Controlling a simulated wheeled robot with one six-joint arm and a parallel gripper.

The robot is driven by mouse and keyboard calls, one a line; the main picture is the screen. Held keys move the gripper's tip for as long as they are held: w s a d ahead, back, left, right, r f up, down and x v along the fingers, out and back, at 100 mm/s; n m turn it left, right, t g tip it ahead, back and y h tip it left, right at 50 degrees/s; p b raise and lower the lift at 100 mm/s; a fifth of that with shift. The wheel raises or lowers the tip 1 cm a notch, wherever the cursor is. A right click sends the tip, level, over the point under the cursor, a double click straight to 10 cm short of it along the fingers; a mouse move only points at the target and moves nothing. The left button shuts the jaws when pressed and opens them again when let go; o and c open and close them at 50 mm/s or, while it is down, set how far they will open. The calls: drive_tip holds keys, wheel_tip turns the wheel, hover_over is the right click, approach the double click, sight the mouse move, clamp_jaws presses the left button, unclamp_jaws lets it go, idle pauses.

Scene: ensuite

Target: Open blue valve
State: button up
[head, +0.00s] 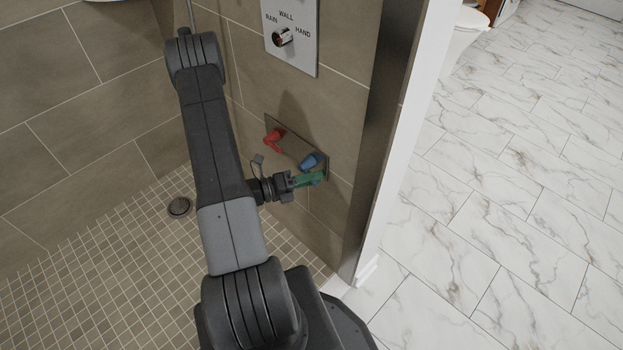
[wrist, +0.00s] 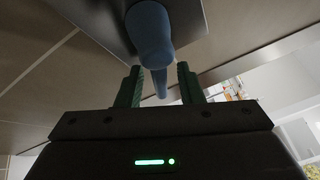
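The blue valve (head: 312,161) is mounted on a small metal plate low on the tiled wall, at the plate's right side. A red valve (head: 274,138) sits on the same plate to its left. My gripper (head: 312,180) is right at the blue valve, just below it in the head view. In the wrist view the blue valve (wrist: 150,38) hangs down from the plate, and its narrow lever lies between the green fingers of my gripper (wrist: 158,85). The fingers are apart, with gaps visible beside the lever.
The wall plate (head: 293,150) carries both valves. A shower control panel (head: 291,35) is above. A wall edge with white trim (head: 400,130) stands just to the right. A floor drain (head: 179,206) lies in the tiled shower floor. Open marble floor is beyond the wall.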

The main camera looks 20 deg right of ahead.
clamp_jaws()
drive_tip(key=shift+s+d+r+n+h+p, duration=0.1)
drive_tip(key=shift+r+n+h+p, duration=0.5)
drive_tip(key=shift+n, duration=0.5)
drive_tip(key=shift+r+n+h+p, duration=0.15)
drive_tip(key=shift+n+h+p, duration=0.1)
drive_tip(key=shift+n, duration=0.35)
drive_tip(key=shift+r+n+h+p, duration=0.1)
drive_tip(key=shift+n+h, duration=0.15)
drive_tip(key=shift+n, duration=0.35)
unclamp_jaws()
drive_tip(key=s+v, duration=0.1)
drive_tip(key=v, duration=1.2)
drive_tip(key=shift+w+a, duration=0.4)
drive_tip(key=shift+a, duration=0.05)
